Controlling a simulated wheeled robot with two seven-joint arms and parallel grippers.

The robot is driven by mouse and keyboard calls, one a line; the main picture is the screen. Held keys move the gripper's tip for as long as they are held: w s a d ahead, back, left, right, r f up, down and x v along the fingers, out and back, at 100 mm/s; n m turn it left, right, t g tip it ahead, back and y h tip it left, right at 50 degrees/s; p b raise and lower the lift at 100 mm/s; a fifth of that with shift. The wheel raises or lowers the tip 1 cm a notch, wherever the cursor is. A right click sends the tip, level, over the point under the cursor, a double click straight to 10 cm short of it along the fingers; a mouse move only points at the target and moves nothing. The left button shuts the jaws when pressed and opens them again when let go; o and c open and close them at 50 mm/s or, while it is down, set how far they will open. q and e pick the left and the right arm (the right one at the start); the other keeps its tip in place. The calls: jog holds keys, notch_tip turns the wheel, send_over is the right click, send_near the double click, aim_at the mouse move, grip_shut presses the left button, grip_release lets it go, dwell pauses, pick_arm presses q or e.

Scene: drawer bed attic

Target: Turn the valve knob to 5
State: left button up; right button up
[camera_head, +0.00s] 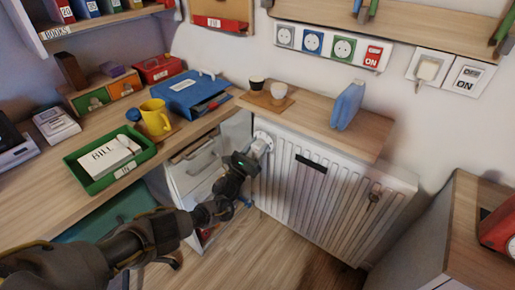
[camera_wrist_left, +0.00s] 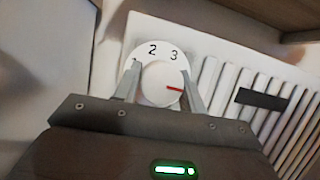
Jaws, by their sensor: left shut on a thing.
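The white valve knob (camera_head: 262,141) sits at the upper left end of the white radiator (camera_head: 318,189). In the left wrist view the knob (camera_wrist_left: 161,84) faces me, with a red pointer mark on its right side. The numbers 2 and 3 show on the dial plate (camera_wrist_left: 163,49) above it; other numbers are hidden or unreadable. My left gripper (camera_head: 254,153) is at the knob, and in the left wrist view its two fingers (camera_wrist_left: 160,88) are on either side of the knob, shut on it. My right gripper is not in view.
A wooden shelf (camera_head: 310,118) with a blue object (camera_head: 348,104) and two cups overhangs the radiator. A drawer cabinet (camera_head: 194,160) stands close to the left of the knob. The desk at left holds a green tray (camera_head: 82,181) and a yellow mug (camera_head: 156,117).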

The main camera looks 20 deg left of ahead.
pick_arm(q)
jog(key=m+g+h, duration=0.1)
jog(key=m+h, duration=0.1)
jog(key=m, duration=0.3)
jog(key=shift+m+g+h+p, duration=0.3)
jog(key=shift+m+g+h, duration=0.35)
jog(key=shift+m, duration=0.45)
jog(key=shift+m+g, duration=0.25)
jog(key=shift+m, duration=0.35)
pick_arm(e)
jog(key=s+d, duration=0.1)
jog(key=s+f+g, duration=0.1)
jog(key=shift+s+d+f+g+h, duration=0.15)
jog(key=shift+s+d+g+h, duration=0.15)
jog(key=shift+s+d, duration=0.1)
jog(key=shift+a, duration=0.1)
pick_arm(q)
jog(key=o, duration=1)
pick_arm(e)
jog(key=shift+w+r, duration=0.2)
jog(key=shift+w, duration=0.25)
